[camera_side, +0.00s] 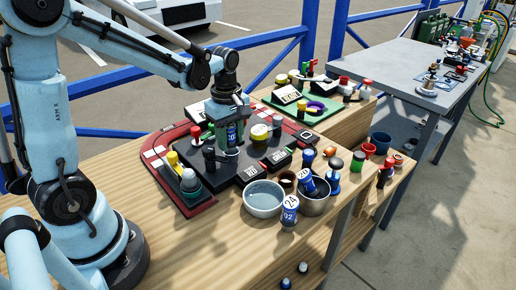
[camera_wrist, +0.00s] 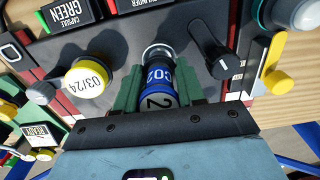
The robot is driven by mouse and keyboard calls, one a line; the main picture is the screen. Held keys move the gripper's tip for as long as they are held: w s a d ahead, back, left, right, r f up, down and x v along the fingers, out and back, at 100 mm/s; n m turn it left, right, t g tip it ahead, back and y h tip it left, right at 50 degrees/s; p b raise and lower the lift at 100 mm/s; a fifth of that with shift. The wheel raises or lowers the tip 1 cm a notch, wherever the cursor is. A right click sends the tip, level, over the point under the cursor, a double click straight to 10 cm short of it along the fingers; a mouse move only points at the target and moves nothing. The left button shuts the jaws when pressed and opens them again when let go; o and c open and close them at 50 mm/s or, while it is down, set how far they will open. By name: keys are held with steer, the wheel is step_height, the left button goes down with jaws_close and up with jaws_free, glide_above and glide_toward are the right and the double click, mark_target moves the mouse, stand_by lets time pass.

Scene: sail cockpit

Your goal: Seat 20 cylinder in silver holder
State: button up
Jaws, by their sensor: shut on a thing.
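My gripper (camera_side: 230,128) is shut on a blue cylinder (camera_side: 231,133), held between its green fingers (camera_wrist: 158,92) over the black panel. In the wrist view the cylinder (camera_wrist: 157,88) shows "CO2" and a digit 2; the rest of its number is hidden. The silver holder (camera_wrist: 157,52) is a round metal ring right at the cylinder's far end. The cylinder appears lined up with it, but I cannot tell how deep it sits. In the side view the fingers mostly hide the holder.
A yellow-rimmed "03/24" dial (camera_wrist: 88,82) and a black knob (camera_wrist: 212,52) flank the holder closely. A green board (camera_side: 310,118) lies behind right.

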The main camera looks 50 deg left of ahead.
steer(key=shift+f, duration=0.55)
steer(key=shift+r, duration=0.5)
steer(key=shift+r, duration=0.3)
steer(key=shift+f, duration=0.85)
stand_by(0.9)
steer(key=o, duration=0.8)
steer(key=shift+r, duration=0.15)
steer(key=shift+r, duration=5.4)
